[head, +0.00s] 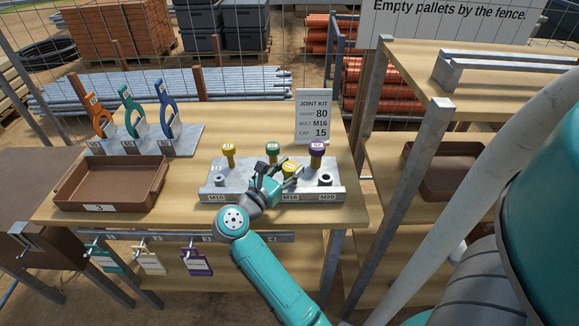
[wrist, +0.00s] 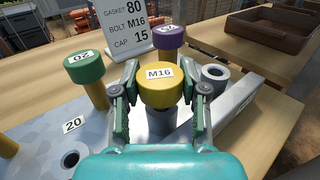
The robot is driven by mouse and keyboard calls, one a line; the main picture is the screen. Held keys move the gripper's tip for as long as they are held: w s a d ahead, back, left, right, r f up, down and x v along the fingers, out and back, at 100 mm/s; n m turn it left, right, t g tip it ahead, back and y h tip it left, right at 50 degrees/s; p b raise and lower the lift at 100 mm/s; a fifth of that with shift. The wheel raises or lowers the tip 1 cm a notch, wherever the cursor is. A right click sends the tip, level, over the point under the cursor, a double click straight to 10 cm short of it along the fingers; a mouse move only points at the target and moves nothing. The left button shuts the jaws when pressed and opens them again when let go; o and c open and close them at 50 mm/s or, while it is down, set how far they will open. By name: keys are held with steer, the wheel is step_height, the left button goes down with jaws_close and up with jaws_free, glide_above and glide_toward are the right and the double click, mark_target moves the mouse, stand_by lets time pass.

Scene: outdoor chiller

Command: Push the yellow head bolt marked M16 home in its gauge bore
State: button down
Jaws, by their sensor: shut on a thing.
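The yellow-headed bolt marked M16 (wrist: 160,86) stands upright between my gripper's two fingers in the wrist view. In the head view its yellow head (head: 289,169) shows beside my gripper (head: 272,178), above the M16 label. My gripper (wrist: 161,78) is shut on this bolt, one finger on each side. A grey raised collar (wrist: 161,122) shows directly below the bolt. How deep the shank sits in it is hidden. The gauge block (head: 320,193) is a grey metal rail with labels on its front. An open grey collar (head: 325,179) stands at its right end.
Behind the gauge stand other bolts: yellow (head: 228,150), green (head: 272,149) and purple (head: 317,149). The green (wrist: 84,67) and purple (wrist: 169,37) heads are close to my fingers. A joint kit sign (head: 314,115) stands behind. A brown tray (head: 70,203) lies left.

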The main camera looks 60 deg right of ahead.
mark_target(285, 173)
steer(key=shift+f, duration=0.1)
steer(key=shift+c, duration=0.2)
jaws_free()
steer(key=shift+w+a, duration=0.2)
steer(key=shift+a, duration=1.55)
steer(key=shift+w+a, duration=0.2)
steer(key=shift+a, duration=1.55)
steer(key=w+a, duration=0.1)
steer(key=a, duration=1.1)
steer(key=shift+w, duration=0.25)
